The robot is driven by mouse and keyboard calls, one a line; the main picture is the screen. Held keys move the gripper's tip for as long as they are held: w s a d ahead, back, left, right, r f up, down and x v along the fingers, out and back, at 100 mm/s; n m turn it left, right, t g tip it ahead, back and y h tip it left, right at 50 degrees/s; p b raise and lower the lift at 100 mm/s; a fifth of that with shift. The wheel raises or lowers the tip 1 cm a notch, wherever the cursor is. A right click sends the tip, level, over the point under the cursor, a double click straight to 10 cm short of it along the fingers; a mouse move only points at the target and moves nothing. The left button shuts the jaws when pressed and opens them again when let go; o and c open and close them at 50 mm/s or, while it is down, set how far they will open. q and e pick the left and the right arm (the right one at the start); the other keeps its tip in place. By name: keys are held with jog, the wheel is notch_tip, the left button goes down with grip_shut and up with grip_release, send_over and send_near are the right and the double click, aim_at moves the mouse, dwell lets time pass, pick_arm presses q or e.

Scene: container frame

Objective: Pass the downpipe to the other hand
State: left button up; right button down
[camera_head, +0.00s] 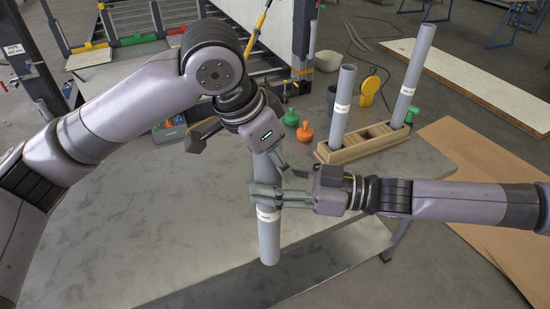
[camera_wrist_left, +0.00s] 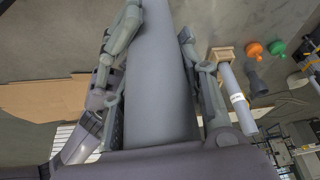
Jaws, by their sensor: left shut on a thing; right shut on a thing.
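A grey downpipe (camera_head: 268,235) with a white label hangs upright between my two grippers, above the front part of the metal table. My left gripper (camera_head: 277,160) comes from above and is shut on its upper part. My right gripper (camera_head: 266,194) comes from the right and is shut on it just below the left one. In the left wrist view the downpipe (camera_wrist_left: 160,75) runs up the middle between the left fingers (camera_wrist_left: 158,90), and part of the right gripper (camera_wrist_left: 125,30) shows beside it. The downpipe's top end is hidden behind the left gripper in the head view.
A wooden rack (camera_head: 357,146) holds two more grey pipes, one upright (camera_head: 341,105) and one leaning right (camera_head: 412,75). Orange (camera_head: 305,132) and green (camera_head: 291,117) plumb-like items and a yellow item (camera_head: 370,88) stand near it. The table's left part (camera_head: 110,220) is clear.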

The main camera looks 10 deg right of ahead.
jog(key=c, duration=0.9)
grip_release()
jog(key=shift+d, duration=0.15)
